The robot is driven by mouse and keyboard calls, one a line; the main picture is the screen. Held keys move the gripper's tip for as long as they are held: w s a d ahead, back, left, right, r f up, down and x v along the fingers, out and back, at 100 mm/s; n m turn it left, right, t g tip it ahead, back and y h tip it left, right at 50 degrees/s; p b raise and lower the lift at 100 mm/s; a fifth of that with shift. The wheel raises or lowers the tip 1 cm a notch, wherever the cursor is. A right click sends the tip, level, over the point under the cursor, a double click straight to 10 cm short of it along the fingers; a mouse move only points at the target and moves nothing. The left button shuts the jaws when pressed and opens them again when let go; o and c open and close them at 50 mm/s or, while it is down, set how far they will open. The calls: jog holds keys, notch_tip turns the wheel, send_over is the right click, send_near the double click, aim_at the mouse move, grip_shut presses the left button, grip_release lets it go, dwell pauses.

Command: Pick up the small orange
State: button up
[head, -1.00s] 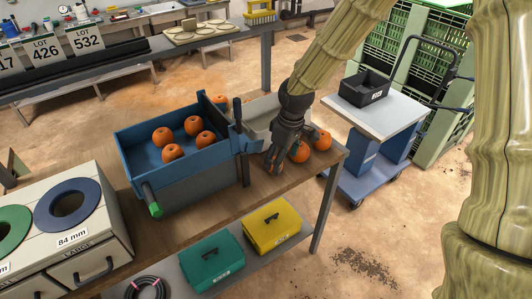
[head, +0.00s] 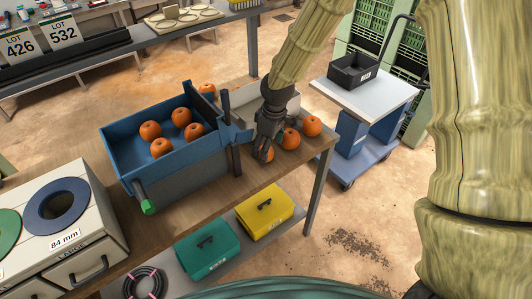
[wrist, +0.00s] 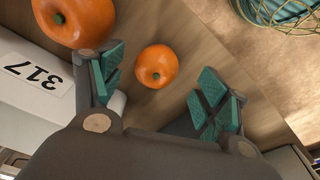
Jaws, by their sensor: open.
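A small orange (wrist: 156,66) lies on the wooden bench in the wrist view, ahead of and between my fingers, with clear space on both sides. My gripper (wrist: 160,88) is open and empty. A larger-looking orange (wrist: 75,18) is at the upper left, beyond the left finger. In the head view my gripper (head: 265,150) points down at the bench's right end and partly hides an orange (head: 269,155) below it. Two more oranges, one nearer (head: 290,139) and one farther right (head: 312,126), sit beside it. I cannot tell whether the fingers touch any orange.
A blue tray (head: 118,160) with several oranges stands left of my gripper. Another orange (head: 207,88) is behind it. A white box labelled 317 (wrist: 30,90) lies close to the left finger. A wire basket (wrist: 280,10) is at the upper right. A white-topped cart (head: 385,90) stands right.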

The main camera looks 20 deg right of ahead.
jog(key=f, duration=0.1)
jog(key=w+f+p, duration=0.1)
jog(key=shift+a+f, duration=0.15)
jog(key=shift+f, duration=0.25)
jog(key=shift+a+f, duration=0.1)
jog(key=shift+f, duration=0.85)
jog(key=c, duration=1.1)
